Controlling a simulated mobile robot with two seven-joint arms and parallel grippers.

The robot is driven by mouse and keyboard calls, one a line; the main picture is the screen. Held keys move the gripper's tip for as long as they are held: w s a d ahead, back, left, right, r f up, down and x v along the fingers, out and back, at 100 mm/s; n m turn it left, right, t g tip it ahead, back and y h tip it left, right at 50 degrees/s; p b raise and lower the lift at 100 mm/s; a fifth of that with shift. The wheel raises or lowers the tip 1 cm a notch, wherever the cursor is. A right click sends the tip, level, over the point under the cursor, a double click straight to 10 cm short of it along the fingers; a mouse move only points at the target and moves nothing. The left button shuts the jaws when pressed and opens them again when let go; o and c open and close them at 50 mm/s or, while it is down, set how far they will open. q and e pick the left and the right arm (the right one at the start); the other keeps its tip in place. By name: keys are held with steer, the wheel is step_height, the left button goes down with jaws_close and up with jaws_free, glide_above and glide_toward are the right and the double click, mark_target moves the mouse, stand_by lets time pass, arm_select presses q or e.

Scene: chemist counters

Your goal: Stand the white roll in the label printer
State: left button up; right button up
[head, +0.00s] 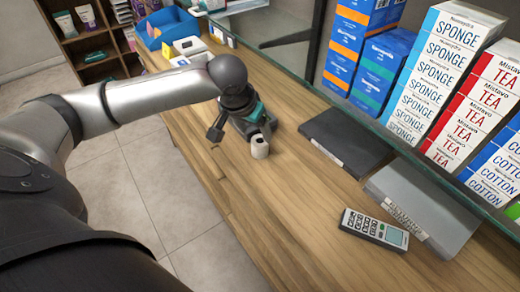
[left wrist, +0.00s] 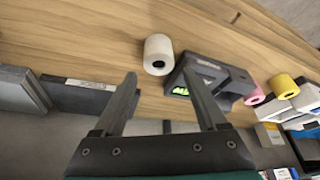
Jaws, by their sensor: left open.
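The white roll (head: 259,147) is on the wooden counter; in the left wrist view (left wrist: 158,50) it is just beyond my fingertips. I cannot tell for sure whether it stands or lies. The label printer is a dark box with a lit green display; it shows in the left wrist view (left wrist: 222,72), close beside the roll. In the head view my gripper largely hides it. My left gripper (head: 240,134) is open and empty, close to the roll; its two spread fingers also show in the left wrist view (left wrist: 160,76). My right gripper is out of view.
A pink roll (left wrist: 255,96) and a yellow roll (left wrist: 283,86) are past the printer. Stacked boxes (head: 443,70) stand behind glass. The near counter is bare.

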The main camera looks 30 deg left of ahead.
mark_target(259, 141)
arm_select(q)
steer(key=shift+x, duration=1.2)
steer(key=b+x, duration=0.1)
steer(key=x, duration=0.4)
steer(key=shift+s+d+b, duration=0.1)
steer(key=shift+s+b, duration=0.05)
steer(key=shift+b, duration=0.15)
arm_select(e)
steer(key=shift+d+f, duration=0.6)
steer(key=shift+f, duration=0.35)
arm_select(q)
jaws_close()
